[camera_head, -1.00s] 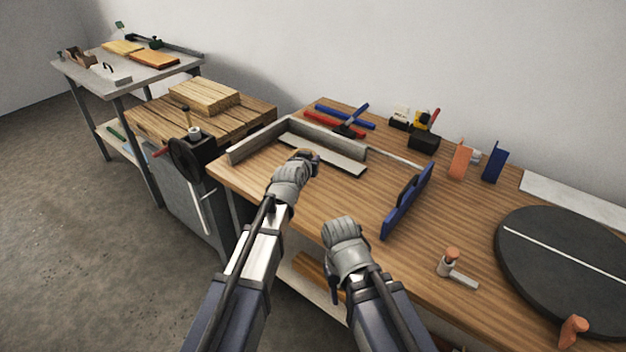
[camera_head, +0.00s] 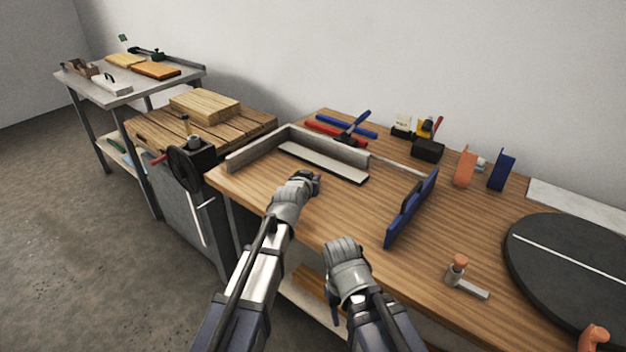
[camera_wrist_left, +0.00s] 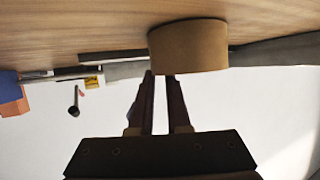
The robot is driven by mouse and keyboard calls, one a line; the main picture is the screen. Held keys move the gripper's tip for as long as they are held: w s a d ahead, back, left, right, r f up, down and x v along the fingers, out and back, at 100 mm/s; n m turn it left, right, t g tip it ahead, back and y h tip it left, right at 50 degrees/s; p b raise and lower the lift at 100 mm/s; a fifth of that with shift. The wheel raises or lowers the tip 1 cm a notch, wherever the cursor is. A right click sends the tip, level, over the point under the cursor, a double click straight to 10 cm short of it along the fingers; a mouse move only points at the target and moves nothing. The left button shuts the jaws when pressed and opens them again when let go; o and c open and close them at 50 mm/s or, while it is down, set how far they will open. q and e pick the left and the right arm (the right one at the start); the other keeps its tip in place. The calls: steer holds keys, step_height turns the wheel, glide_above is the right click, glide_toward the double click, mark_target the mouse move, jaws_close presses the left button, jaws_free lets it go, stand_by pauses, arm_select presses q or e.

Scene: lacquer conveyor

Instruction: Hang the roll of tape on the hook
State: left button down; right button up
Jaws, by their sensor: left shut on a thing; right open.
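A brown roll of tape (camera_wrist_left: 190,47) shows in the left wrist view, at the tips of my left gripper (camera_wrist_left: 162,78). The two dark fingers are close together, with the roll held at their ends. In the head view my left gripper (camera_head: 311,182) is over the front left part of the workbench; I cannot make out the roll there. My right gripper (camera_head: 335,290) is open, lower and to the right, in front of the bench edge, with its fingers mostly hidden. A blue upright panel (camera_head: 413,207) with a dark piece stands right of both; I cannot identify the hook for certain.
The wooden workbench (camera_head: 345,215) holds a grey angled fence (camera_head: 330,148) behind my left gripper. A hammer-like tool (camera_head: 465,275) and a black disc (camera_head: 575,265) lie to the right. Orange and blue blocks stand at the back.

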arm_select(q)
steer(key=c, duration=0.9)
jaws_free()
steer(key=shift+f, duration=0.1)
steer(key=shift+s+r+p, duration=0.15)
steer(key=shift+r+p, duration=0.1)
steer(key=shift+p, duration=0.05)
steer(key=p+v, duration=0.4)
steer(key=v, duration=0.7)
steer(key=shift+s+a+r, duration=0.1)
steer(key=shift+s+a, duration=0.05)
steer(key=shift+s, duration=0.15)
